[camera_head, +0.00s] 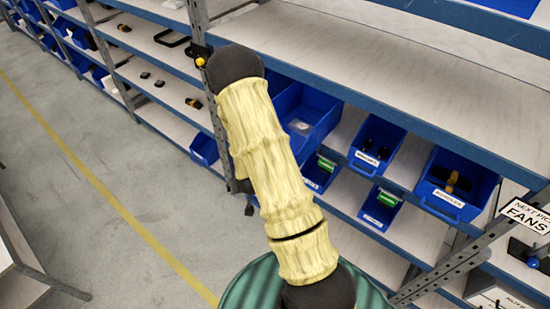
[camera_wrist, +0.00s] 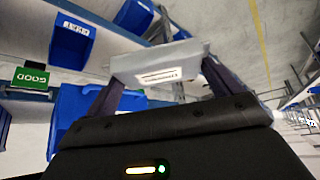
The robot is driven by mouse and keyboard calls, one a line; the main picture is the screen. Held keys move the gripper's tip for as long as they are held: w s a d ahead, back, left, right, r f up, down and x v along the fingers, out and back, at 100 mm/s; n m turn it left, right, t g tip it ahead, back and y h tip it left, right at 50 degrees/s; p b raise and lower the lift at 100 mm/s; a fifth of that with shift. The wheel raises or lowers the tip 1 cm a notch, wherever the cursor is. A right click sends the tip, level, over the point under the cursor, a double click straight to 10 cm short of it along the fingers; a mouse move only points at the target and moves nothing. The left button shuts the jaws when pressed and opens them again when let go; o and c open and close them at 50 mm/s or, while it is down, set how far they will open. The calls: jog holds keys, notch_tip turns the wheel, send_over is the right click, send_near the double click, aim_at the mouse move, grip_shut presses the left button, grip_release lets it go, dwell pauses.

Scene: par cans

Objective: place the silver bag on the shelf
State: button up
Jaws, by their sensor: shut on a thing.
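In the wrist view, my gripper (camera_wrist: 163,80) is shut on the silver bag (camera_wrist: 185,58). The bag is a pale grey, flat packet with a white printed label, held between the two dark fingers. In the head view, my own arm in its cream cover crosses the middle and hides most of what lies behind it. I cannot make out the bag there. The shelf unit fills the right side, and its wide upper shelf (camera_head: 340,62) is bare, with a blue front edge.
Blue bins (camera_head: 375,144) with labels and green cards stand on the lower shelf, some holding dark parts. Shelves at left (camera_head: 150,70) hold small dark items. A metal upright (camera_head: 203,25) stands beside my arm. Open grey floor (camera_head: 95,190) lies at left.

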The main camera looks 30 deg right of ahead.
jog(key=a+f+n+y+b, duration=0.1)
jog(key=a+f+b, duration=0.4)
jog(key=f+b, duration=0.6)
notch_tip(320, 180, down, 3)
jog(key=shift+a+f+n, duration=0.15)
jog(key=shift+a+n, duration=0.15)
jog(key=shift+n, duration=0.5)
jog(key=shift+s, duration=0.1)
jog(key=shift+d, duration=0.1)
